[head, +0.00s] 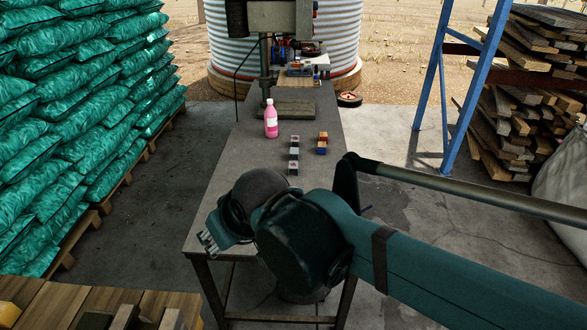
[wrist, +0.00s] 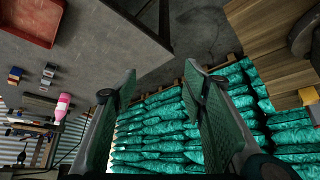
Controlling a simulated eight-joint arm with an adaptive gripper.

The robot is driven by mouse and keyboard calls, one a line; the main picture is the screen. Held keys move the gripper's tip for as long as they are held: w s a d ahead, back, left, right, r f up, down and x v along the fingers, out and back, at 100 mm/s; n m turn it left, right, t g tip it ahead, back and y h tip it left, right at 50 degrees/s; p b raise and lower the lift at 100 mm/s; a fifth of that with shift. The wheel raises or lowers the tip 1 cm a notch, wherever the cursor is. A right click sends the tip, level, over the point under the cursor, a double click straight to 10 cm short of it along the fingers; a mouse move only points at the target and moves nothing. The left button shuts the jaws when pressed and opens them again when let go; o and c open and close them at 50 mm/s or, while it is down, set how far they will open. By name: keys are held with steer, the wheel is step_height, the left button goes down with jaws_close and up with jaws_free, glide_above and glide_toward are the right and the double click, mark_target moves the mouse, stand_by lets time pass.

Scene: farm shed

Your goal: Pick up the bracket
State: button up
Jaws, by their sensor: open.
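I cannot make out for certain which thing is the bracket. Small dark and grey pieces (head: 294,154) lie in a short row on the grey table (head: 228,160). They also show small in the wrist view (wrist: 47,74). My gripper (head: 207,242) is over the table's front left edge, well away from these pieces. In the wrist view my gripper (wrist: 160,72) has its two fingers wide apart with nothing between them. My arm hides part of the table's near end.
A pink bottle (head: 271,119) stands left of the pieces. A drill press (head: 278,20) stands at the table's far end. A red tray (wrist: 28,18) shows in the wrist view. Stacked green sacks (head: 75,110) are on the left, and a blue metal frame (head: 438,90) on the right.

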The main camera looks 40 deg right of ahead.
steer(key=w+d+r+m+g+p, duration=0.2)
steer(key=w+d+r, duration=0.3)
steer(key=w+d, duration=0.6)
steer(key=m+g+p, duration=0.4)
steer(key=m+p, duration=0.2)
steer(key=m, duration=0.1)
glide_above(293, 165)
steer(key=a, duration=0.1)
steer(key=shift+h, duration=0.4)
steer(key=f, duration=2.1)
steer(key=shift+s+a+f, duration=0.15)
steer(key=shift+s+f, duration=0.05)
steer(key=shift+f, duration=0.15)
steer(key=shift+d+f, duration=0.2)
steer(key=shift+f, duration=0.05)
steer(key=shift+d+f, duration=0.15)
steer(key=shift+f, duration=1.1)
steer(key=shift+f, duration=0.1)
